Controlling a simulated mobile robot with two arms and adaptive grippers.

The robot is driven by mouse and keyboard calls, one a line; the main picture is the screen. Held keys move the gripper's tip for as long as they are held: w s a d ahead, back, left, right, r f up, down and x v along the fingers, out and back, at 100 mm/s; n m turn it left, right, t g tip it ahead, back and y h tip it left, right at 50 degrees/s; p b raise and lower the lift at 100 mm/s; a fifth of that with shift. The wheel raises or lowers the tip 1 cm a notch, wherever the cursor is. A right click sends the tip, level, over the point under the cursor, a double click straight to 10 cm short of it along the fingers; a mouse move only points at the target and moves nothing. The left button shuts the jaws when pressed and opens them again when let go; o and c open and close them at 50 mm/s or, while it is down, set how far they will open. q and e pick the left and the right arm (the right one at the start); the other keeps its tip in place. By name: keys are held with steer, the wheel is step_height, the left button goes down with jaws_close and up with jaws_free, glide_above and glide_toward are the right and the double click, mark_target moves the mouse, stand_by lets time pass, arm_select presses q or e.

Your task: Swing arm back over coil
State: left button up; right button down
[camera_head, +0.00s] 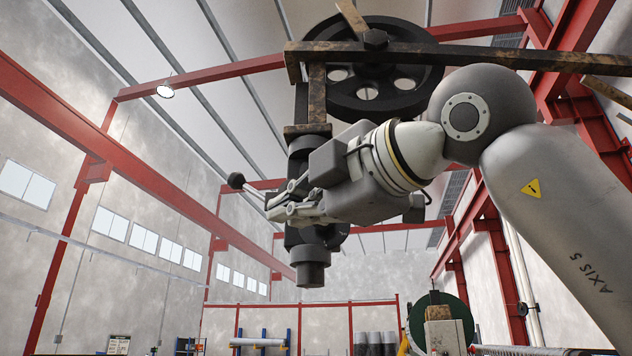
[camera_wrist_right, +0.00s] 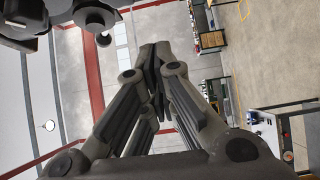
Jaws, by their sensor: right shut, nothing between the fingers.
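My right gripper (camera_head: 272,206) is raised in front of the machine's dark vertical spindle (camera_head: 312,270) in the head view. Its fingers are shut and empty; in the right wrist view the closed fingertips (camera_wrist_right: 156,52) meet with nothing between them. A lever with a black ball knob (camera_head: 236,181) shows just left of the fingertips; I cannot tell whether they touch. A rusty swing arm (camera_head: 480,57) runs across the top right, by a black flywheel (camera_head: 432,82). A ribbed coil-like length (camera_head: 510,350) shows at the lower right, mostly cut off. My left gripper is out of view.
A green disc (camera_head: 457,306) stands behind a worn block (camera_head: 439,313) at the lower right. Dark machine parts (camera_wrist_right: 95,16) fill the upper left of the right wrist view. Workbenches (camera_wrist_right: 284,107) stand far below.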

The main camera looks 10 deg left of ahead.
steer(key=w+a+p, duration=0.3)
steer(key=w+p, duration=0.1)
steer(key=w, duration=0.3)
steer(key=shift+a, duration=0.3)
steer(key=shift+s+a, duration=0.1)
steer(key=shift+s, duration=0.05)
